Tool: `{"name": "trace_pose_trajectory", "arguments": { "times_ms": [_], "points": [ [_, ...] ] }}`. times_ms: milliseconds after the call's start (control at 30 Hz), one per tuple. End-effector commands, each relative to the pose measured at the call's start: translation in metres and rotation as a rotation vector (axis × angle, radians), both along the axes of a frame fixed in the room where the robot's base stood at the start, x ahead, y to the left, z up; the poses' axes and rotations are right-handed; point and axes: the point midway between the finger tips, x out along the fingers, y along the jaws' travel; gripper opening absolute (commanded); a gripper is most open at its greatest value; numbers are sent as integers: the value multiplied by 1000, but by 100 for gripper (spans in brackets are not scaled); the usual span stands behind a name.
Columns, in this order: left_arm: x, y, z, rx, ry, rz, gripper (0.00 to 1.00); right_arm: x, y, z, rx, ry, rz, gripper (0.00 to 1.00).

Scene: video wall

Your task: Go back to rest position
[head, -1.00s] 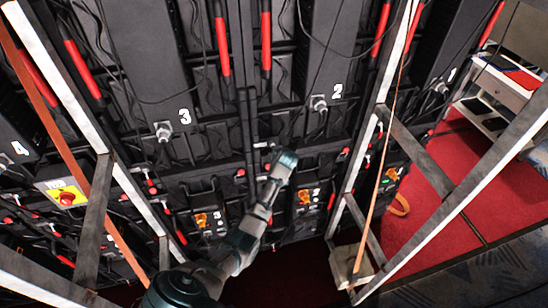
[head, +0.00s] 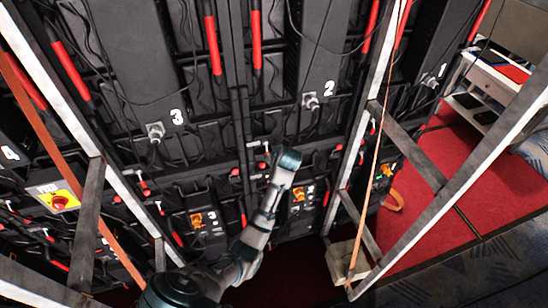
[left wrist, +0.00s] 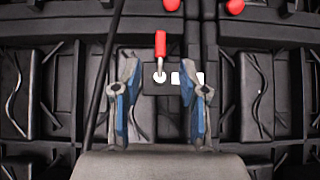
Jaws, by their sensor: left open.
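My left gripper (head: 288,158) is in front of the black back of the video wall (head: 205,150), near the middle of the head view. Its arm comes up from the bottom. In the left wrist view the two grey and blue fingers (left wrist: 160,92) stand apart with nothing between them. A small red-handled lever (left wrist: 160,48) with a light base shows just beyond the fingertips; I see no contact. My right gripper is in neither view.
Metal frame posts (head: 365,130) stand left and right of my arm. An orange strap (head: 372,165) hangs by the right post. Red floor (head: 440,195) lies open at right, before a white cabinet (head: 490,88).

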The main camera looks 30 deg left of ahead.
Motion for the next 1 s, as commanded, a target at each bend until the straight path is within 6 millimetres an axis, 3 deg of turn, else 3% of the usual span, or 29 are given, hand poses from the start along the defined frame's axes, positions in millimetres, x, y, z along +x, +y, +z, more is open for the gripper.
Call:
{"name": "trace_pose_trajectory", "arguments": {
  "times_ms": [233, 733, 867, 967, 1000],
  "points": [
    [-7, -9, 11, -1, 2, -1, 43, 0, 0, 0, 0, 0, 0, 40],
    [-7, -9, 6, 1, 7, -6, 43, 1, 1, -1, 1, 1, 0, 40],
    [-5, -15, -37, 19, 61, -73, 43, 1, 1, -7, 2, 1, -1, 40],
    [-6, -27, -106, 38, 138, -179, 43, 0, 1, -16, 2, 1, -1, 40],
    [-9, -33, -139, 43, 173, -230, 43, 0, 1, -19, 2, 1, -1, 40]
  ]
}}
